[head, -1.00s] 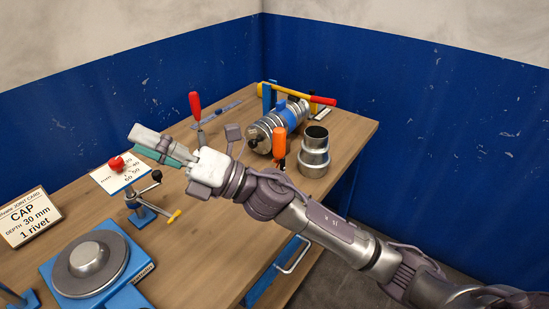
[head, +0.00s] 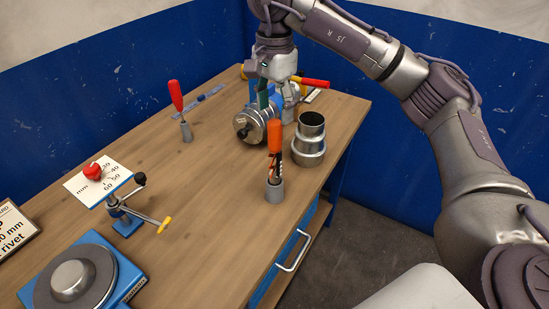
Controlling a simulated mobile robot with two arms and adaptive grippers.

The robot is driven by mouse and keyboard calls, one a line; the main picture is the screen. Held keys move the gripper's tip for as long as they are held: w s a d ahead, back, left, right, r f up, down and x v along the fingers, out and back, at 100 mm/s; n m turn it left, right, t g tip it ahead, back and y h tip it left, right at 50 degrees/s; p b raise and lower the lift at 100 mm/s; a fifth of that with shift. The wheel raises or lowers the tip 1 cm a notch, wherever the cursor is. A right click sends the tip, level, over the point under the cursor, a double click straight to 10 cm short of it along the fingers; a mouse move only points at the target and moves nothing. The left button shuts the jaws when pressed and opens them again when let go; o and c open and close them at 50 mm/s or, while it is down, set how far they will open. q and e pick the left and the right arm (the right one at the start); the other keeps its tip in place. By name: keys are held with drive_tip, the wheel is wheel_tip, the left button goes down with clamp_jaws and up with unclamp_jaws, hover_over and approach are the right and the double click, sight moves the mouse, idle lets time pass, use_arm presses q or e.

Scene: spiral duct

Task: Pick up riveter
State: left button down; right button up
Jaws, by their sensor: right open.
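A tool with a red handle end (head: 312,82) and a yellow end lies across a blue stand at the back of the bench. It may be the riveter, but its middle is hidden behind my right gripper. My right gripper (head: 277,100) points down, open, over the metal spiral duct (head: 250,124) and in front of this tool. I cannot tell whether its fingers touch either. An orange-handled tool (head: 274,136) stands upright in a grey holder nearer the front. A red-handled tool (head: 176,95) stands in another holder to the left. My left gripper is not in view.
A stepped metal collar (head: 309,146) stands right of the duct, near the bench edge. A clamp with a red knob (head: 93,172) and a blue turntable device (head: 75,282) are at the left. The bench middle (head: 190,195) is clear. Blue walls stand behind.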

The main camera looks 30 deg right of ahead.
sight(275, 121)
wheel_tip(275, 121, down, 4)
drive_tip(key=shift+d+f+p, duration=0.1)
drive_tip(key=shift+f+p, duration=0.05)
drive_tip(key=shift+p, duration=0.2)
wheel_tip(275, 121, down, 4)
drive_tip(key=shift+f+p, duration=0.1)
drive_tip(key=shift+p, duration=1.1)
drive_tip(key=shift+f, duration=0.55)
clamp_jaws()
